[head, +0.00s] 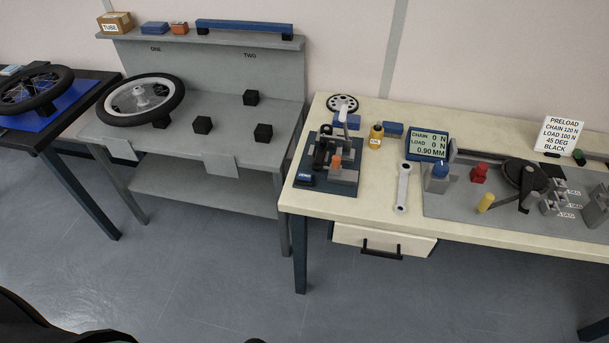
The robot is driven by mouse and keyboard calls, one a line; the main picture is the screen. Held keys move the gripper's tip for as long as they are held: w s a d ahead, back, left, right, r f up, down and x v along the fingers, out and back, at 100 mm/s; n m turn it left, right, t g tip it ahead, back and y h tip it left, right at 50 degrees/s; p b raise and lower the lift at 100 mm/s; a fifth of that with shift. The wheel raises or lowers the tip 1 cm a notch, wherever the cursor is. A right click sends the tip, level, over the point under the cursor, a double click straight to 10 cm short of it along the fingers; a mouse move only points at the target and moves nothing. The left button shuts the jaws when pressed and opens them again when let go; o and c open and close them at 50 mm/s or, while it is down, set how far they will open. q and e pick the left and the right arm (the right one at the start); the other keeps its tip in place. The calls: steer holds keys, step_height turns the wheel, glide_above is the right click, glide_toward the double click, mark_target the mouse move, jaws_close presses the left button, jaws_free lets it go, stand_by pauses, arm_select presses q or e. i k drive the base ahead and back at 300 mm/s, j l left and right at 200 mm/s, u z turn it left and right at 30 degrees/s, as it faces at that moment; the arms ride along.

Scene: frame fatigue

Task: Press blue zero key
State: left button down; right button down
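A small blue key with pale lettering too small to read for sure (305,177) sits at the front left corner of a dark fixture on the cream bench. A blue-framed display (428,145) stands further right and reads CHAIN 0 N, LOAD 0 N, 0.90 MM. A blue round cap (440,168) tops a grey block right of the display's foot. I cannot tell for sure which blue part is the zero key. Neither of my grippers shows in the head view.
The fixture (343,173) holds black and orange parts. A crank (525,178) lies further right. A drawer (383,240) is shut below. The floor in front is clear.

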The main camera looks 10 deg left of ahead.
mark_target(302, 176)
steer(key=i+l, duration=0.15)
steer(key=l, duration=0.2)
steer(key=i+l, duration=0.15)
steer(key=l, duration=0.15)
steer(key=i+l, duration=0.1)
steer(key=l, duration=0.25)
steer(key=i+l, duration=0.15)
steer(key=l, duration=0.2)
steer(key=u, duration=1.75)
